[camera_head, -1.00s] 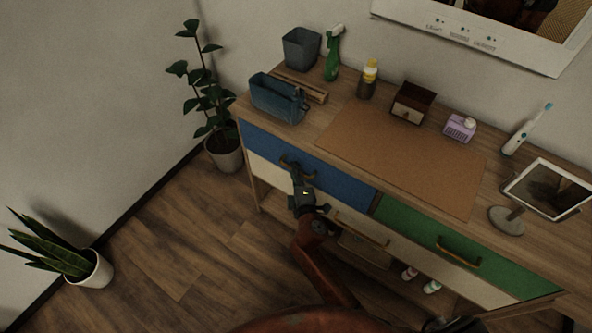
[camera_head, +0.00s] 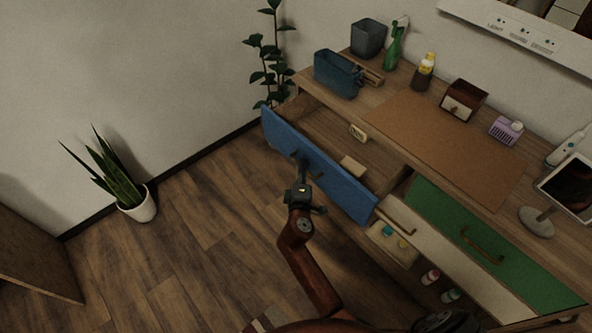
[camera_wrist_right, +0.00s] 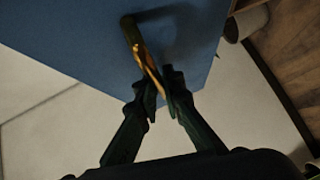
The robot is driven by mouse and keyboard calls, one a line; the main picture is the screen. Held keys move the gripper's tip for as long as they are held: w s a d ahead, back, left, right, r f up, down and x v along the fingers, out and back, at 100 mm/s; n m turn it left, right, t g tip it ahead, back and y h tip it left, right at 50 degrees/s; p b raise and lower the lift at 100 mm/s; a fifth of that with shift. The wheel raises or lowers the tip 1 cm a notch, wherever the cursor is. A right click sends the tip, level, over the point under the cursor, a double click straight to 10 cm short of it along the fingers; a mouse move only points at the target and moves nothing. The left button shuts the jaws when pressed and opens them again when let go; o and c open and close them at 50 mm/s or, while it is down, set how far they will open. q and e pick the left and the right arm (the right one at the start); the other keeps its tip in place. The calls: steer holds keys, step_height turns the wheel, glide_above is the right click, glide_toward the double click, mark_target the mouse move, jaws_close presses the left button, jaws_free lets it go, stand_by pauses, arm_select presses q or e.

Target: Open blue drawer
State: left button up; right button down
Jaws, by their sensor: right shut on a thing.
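The blue drawer (camera_head: 335,180) is pulled out from the cabinet, and its inside shows behind the blue front. A pale block (camera_head: 352,168) and a small pale object (camera_head: 358,132) lie in it. My right gripper (camera_head: 303,168) is at the middle of the drawer front. In the right wrist view, the fingers (camera_wrist_right: 165,84) are closed on the brass-coloured handle (camera_wrist_right: 134,38) near one end of it, against the blue panel (camera_wrist_right: 75,45). My left gripper cannot be made out.
The green drawer (camera_head: 448,222) to the right looks shut. The tabletop holds a brown mat (camera_head: 425,125), a blue container (camera_head: 338,75), a green spray bottle (camera_head: 395,45) and a tablet on a stand (camera_head: 568,188). A potted plant (camera_head: 133,200) stands left; the wooden floor between is clear.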

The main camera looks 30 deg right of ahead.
steer(key=shift+a, duration=0.25)
steer(key=shift+d, duration=0.1)
steer(key=c, duration=2.3)
jaws_free()
steer(key=shift+c, duration=0.2)
